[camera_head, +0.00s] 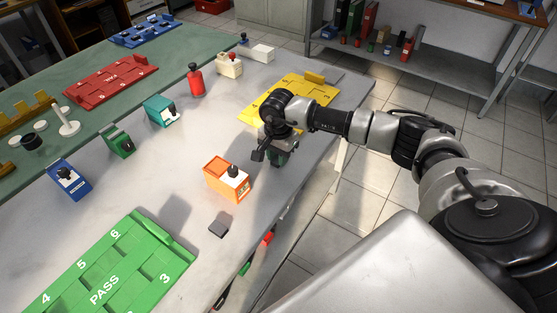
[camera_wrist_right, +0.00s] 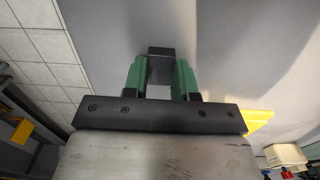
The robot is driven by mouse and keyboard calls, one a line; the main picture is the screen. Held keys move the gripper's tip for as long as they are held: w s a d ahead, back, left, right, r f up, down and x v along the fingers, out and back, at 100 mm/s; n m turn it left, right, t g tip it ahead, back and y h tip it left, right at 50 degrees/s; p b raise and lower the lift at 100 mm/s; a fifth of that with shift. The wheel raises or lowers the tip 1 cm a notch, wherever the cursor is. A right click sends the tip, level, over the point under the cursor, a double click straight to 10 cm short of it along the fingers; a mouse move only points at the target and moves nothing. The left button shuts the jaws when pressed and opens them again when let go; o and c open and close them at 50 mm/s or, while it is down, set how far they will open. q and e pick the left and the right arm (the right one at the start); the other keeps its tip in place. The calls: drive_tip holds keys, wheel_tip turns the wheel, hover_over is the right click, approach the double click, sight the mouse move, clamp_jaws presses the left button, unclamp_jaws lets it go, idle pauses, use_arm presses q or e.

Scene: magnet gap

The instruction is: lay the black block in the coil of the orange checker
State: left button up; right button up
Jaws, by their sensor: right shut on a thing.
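The orange checker (camera_head: 213,183), with a white part and a black knob on top, stands near the table's front edge. My right gripper (camera_head: 277,158) is above the table edge, behind and right of the checker and apart from it. In the right wrist view its green fingers (camera_wrist_right: 160,77) are shut on a black block (camera_wrist_right: 160,66). The head view barely shows this held block. A dark grey block (camera_head: 219,228) lies on the table in front of the checker. The checker's coil cannot be made out clearly. My left gripper is not in view.
A green PASS tray (camera_head: 150,285) lies at the front left, and a yellow tray (camera_head: 312,91) behind my right gripper. Blue (camera_head: 70,183), green (camera_head: 119,145) and teal (camera_head: 158,111) devices and a red cylinder (camera_head: 196,82) stand farther back.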

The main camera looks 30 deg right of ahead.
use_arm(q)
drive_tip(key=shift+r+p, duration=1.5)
use_arm(e)
drive_tip(key=shift+r, duration=2.5)
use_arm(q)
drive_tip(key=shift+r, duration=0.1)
